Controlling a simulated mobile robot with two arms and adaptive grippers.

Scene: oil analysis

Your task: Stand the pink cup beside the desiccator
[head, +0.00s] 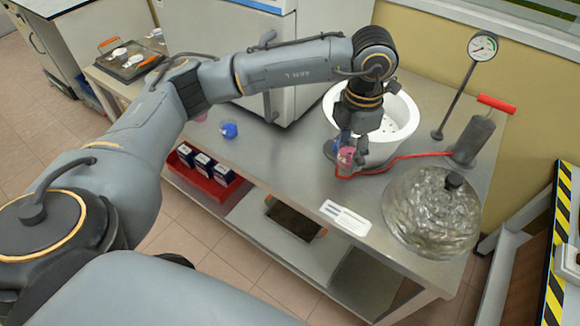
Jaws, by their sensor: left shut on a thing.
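A clear dome with a black knob (432,212), probably the desiccator's lid, rests at the table's right front. My right gripper is not in view.
A gauge on a stand (482,47) is behind. A white label card (345,217) lies near the front edge. A blue cap-like object (229,130) is left. Table between is clear.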

